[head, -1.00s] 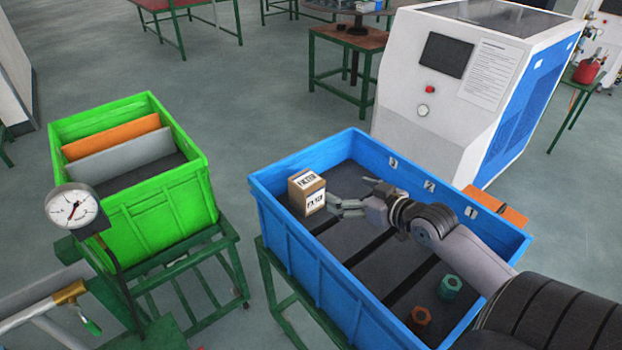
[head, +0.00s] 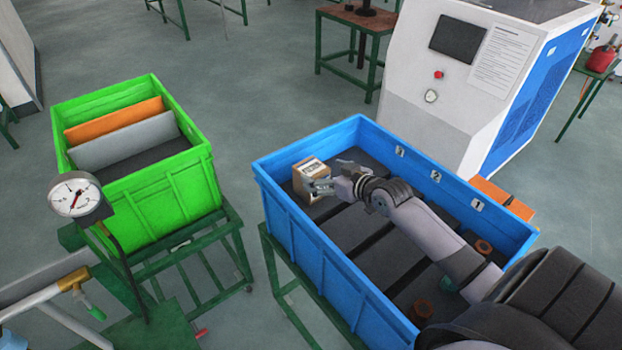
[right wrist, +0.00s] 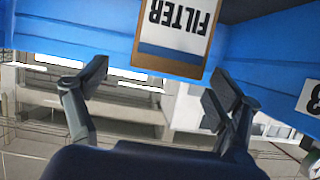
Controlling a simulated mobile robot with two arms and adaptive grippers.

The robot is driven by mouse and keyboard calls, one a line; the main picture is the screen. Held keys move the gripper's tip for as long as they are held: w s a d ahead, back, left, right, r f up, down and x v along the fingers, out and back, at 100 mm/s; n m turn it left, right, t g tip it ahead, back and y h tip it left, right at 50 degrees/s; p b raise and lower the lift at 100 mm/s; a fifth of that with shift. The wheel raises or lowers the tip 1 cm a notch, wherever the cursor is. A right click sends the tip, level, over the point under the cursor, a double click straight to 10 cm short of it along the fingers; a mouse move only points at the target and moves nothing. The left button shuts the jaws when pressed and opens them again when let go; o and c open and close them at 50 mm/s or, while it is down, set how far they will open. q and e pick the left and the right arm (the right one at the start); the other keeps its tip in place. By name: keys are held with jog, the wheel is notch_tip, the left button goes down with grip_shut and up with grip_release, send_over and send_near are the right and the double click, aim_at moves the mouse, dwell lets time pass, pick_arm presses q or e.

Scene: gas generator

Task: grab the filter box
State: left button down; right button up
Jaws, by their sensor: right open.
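The filter box (head: 309,168) is a small brown carton with a white label. It stands in the far-left corner of the blue bin (head: 310,258). My right gripper (head: 330,180) is open beside the box, at its right side in the head view. One finger overlaps the box's front in that view, and contact cannot be told. In the right wrist view the box (right wrist: 176,45) shows its upside-down "FILTER" label at the top, ahead of the two spread fingers (right wrist: 158,88). My left gripper is not in view.
The blue bin has numbered compartments with dark dividers. A green bin (head: 150,210) with panels stands at left, behind a pressure gauge (head: 75,196). A white-blue machine (head: 440,95) stands behind.

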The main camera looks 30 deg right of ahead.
aim_at(311, 170)
jog(key=shift+w, duration=0.35)
jog(key=x, duration=0.1)
jog(key=p+x, duration=0.1)
jog(key=x, duration=0.1)
jog(key=shift+w+a+f, duration=0.2)
jog(key=shift+a+f, duration=0.05)
jog(key=shift+a, duration=0.05)
jog(key=shift+w+a+f, duration=0.1)
jog(key=shift+w+f, duration=0.2)
jog(key=shift+w, duration=0.2)
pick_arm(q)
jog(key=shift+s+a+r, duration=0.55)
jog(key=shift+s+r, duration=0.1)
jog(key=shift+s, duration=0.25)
pick_arm(e)
jog(key=shift+s, duration=0.1)
jog(key=shift+c, duration=0.5)
jog(key=c, duration=1.2)
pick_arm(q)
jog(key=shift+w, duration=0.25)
pick_arm(e)
jog(key=shift+c, duration=0.2)
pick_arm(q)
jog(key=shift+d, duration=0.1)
pick_arm(e)
jog(key=shift+r, duration=0.15)
